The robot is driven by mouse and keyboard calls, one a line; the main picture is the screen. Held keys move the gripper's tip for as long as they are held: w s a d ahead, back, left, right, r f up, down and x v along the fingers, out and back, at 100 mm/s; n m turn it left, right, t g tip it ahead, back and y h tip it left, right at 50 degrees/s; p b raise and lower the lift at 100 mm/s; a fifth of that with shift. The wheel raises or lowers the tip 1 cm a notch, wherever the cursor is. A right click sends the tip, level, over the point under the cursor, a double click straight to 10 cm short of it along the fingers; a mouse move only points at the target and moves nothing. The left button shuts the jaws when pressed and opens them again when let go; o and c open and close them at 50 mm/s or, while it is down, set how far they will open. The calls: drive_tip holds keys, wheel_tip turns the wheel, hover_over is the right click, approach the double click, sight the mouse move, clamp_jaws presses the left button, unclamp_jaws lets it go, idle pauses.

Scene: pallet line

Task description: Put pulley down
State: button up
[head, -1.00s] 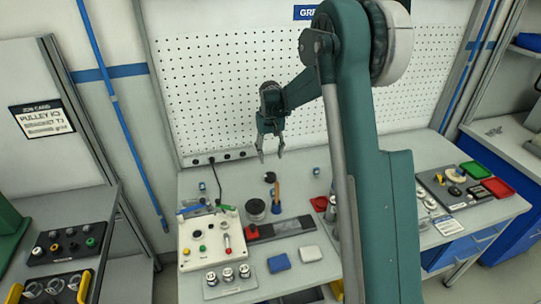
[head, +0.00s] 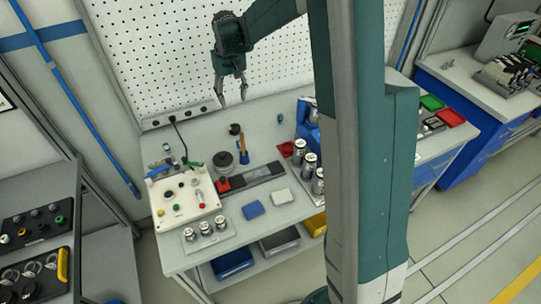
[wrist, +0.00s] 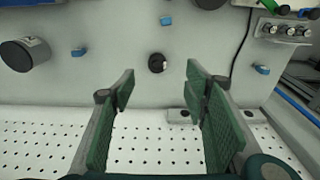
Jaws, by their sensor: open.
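My gripper (head: 233,100) is open and empty, raised over the back of the grey bench near the pegboard. Its two green fingers (wrist: 157,90) stand wide apart in the wrist view. A small black round part (head: 235,129), which looks like the pulley, rests on the bench below my gripper. In the wrist view this part (wrist: 157,63) shows between the fingers and beyond their tips, apart from both. Its fine shape is too small to tell.
A larger dark round container (head: 223,160) stands nearby. A white control box (head: 185,200) with coloured knobs is at the left. Silver cylinders (head: 309,163) stand at the right. Small blue pieces (wrist: 78,50) lie around the black part, with bare bench between. The pegboard (head: 165,60) closes the back.

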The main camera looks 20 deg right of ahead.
drive_tip(key=s+a+r+t, duration=0.1)
drive_tip(key=s+r+t, duration=0.1)
drive_tip(key=s+r, duration=0.7)
drive_tip(key=s+a+r+t, duration=0.1)
drive_tip(key=s+r, duration=0.3)
drive_tip(key=s, duration=0.9)
drive_tip(key=s+a+f+t, duration=0.1)
drive_tip(key=s+f+t, duration=0.2)
drive_tip(key=s, duration=1.7)
drive_tip(key=shift+s, duration=0.35)
drive_tip(key=shift+a, duration=0.1)
drive_tip(key=c, duration=0.3)
drive_tip(key=shift+f, duration=0.1)
drive_tip(key=shift+c, duration=0.2)
drive_tip(key=shift+w+a, duration=0.1)
